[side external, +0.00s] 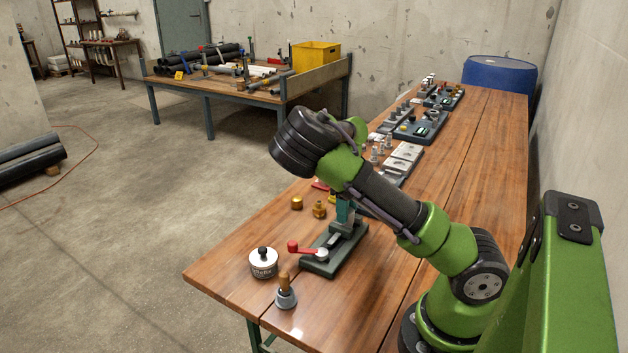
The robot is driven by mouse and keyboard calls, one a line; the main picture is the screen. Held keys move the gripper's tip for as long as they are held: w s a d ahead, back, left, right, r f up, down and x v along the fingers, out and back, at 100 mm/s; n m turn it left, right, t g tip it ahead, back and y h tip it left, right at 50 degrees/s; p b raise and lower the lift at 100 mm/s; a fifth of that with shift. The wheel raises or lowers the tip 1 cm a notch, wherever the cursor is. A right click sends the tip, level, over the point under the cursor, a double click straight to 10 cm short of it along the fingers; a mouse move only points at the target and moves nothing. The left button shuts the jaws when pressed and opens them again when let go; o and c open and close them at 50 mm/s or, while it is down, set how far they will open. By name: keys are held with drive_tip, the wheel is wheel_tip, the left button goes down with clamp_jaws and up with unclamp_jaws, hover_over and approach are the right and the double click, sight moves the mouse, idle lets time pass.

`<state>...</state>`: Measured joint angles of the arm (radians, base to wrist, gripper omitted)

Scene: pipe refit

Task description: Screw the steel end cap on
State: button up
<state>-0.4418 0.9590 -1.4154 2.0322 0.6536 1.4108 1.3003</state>
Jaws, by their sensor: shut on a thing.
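A vise-like fixture stands near the front of the long wooden bench. It has a dark grey-green base (322,265), a red-handled lever (300,248) and a teal upright part (345,212). My raised arm crosses in front of the area just behind it. My gripper is hidden behind my arm links, so its fingers and anything between them do not show. I cannot pick out the steel end cap or a pipe end for certain. Several small grey metal fittings (376,152) stand farther back, too small to identify.
Two brass fittings, one (297,202) left of the other (319,209), lie behind the fixture. Dark parts trays (420,128) line the bench toward a blue drum (499,76).

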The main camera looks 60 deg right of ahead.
drive_tip(key=shift+m, duration=0.6)
drive_tip(key=m, duration=0.2)
drive_tip(key=shift+m, duration=0.4)
drive_tip(key=m, duration=0.3)
drive_tip(key=shift+m, duration=0.4)
drive_tip(key=m, duration=0.4)
drive_tip(key=shift+m, duration=0.7)
drive_tip(key=shift+s, duration=0.1)
